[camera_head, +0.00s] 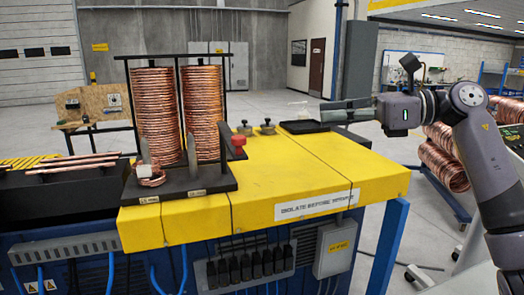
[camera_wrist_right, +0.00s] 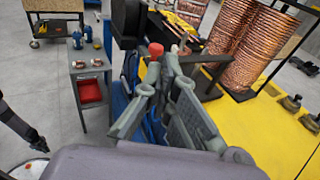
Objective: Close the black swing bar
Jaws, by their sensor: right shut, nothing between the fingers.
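A black rack (camera_head: 215,178) stands on the yellow-topped table (camera_head: 270,185) and holds two tall stacks of copper tube coils (camera_head: 157,110). A thin black bar (camera_head: 181,55) runs across above the stacks, with a black upright (camera_head: 225,110) at their right. A red-ended handle (camera_head: 237,142) sits low at the rack's right side on a dark bar; I cannot tell whether this is the swing bar. The red end also shows in the right wrist view (camera_wrist_right: 156,49), behind the fingertips. My right gripper (camera_head: 325,112) is shut and empty, right of the rack and apart from it. My left gripper is not in view.
A black tray (camera_head: 303,127) and small knobbed pieces (camera_head: 267,127) sit at the table's back. Copper rods (camera_head: 75,162) lie at the left. Copper coils (camera_head: 440,165) stand at the right. The front right tabletop is clear.

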